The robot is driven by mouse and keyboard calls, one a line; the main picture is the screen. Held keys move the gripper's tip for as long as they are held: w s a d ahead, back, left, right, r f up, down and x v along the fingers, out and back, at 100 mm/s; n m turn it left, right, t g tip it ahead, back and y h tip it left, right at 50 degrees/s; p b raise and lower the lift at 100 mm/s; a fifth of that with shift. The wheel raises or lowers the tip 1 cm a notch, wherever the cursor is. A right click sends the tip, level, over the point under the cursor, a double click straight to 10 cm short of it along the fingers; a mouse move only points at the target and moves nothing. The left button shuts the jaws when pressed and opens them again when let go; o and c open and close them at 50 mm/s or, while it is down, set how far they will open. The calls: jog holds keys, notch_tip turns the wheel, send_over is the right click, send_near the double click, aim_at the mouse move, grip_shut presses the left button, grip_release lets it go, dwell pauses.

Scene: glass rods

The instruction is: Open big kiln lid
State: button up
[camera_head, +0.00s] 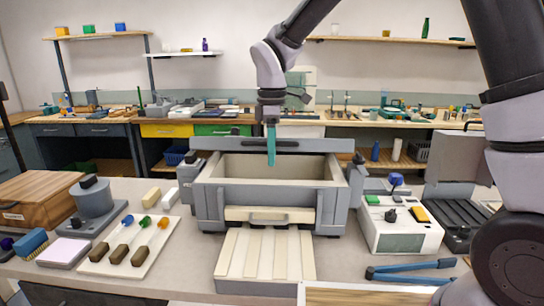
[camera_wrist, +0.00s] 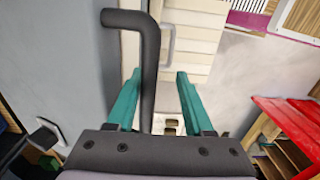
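The big kiln (camera_head: 207,195) stands in the middle of the table, a grey box with a pale lined cavity that shows from above. Its grey lid (camera_head: 215,144) appears raised at the back edge, with a dark bar handle (camera_head: 290,145) across it. My gripper (camera_head: 271,160) points down at the middle of this handle, its teal fingers overlapping it in the head view. In the wrist view my gripper (camera_wrist: 159,75) has its fingers apart, with the dark handle (camera_wrist: 148,70) passing between them, nearer the left finger. Contact with the bar cannot be told.
A slatted pale panel (camera_head: 265,255) lies in front of the kiln. Right are a white device (camera_head: 400,225) and blue tongs (camera_head: 410,270). Workbenches line the back.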

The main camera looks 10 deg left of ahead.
jog(key=shift+s+f, duration=0.25)
jog(key=shift+f, duration=0.3)
jog(key=shift+r, duration=0.1)
jog(key=shift+w+r, duration=0.2)
jog(key=shift+r, duration=1.45)
jog(key=shift+w+r, duration=0.15)
jog(key=shift+r, duration=1.55)
jog(key=shift+w+r, duration=0.2)
jog(key=shift+r, duration=1.45)
jog(key=shift+w+r, duration=0.15)
jog(key=shift+r, duration=0.4)
jog(key=shift+w+r, duration=0.15)
jog(key=shift+r, duration=0.4)
